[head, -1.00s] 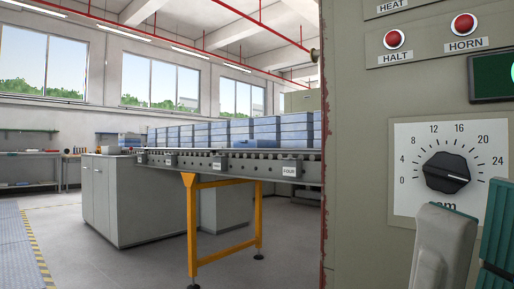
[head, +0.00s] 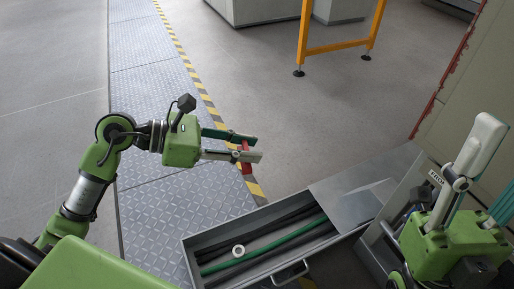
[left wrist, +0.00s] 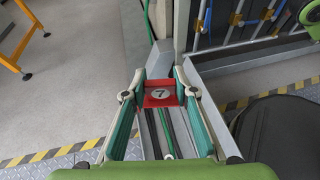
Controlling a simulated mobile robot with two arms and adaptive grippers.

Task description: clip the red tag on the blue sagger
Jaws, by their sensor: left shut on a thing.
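My left gripper (head: 249,147) is shut on a small red tag (head: 246,159), held at its fingertips in the air beyond the open drawer. My right gripper (head: 498,172) stands at the right edge, fingers pointing up. Its pale finger and teal-padded finger look apart, with nothing seen between them; the teal one is partly cut off. No blue sagger shows in either view now.
An open metal drawer (head: 204,266) below holds black and green rods and a white ring (head: 238,251). A orange stand leg (head: 305,35) rises at the top. A cabinet side (head: 478,75) closes off the right. The grey floor and ribbed walkway (head: 145,62) are clear.

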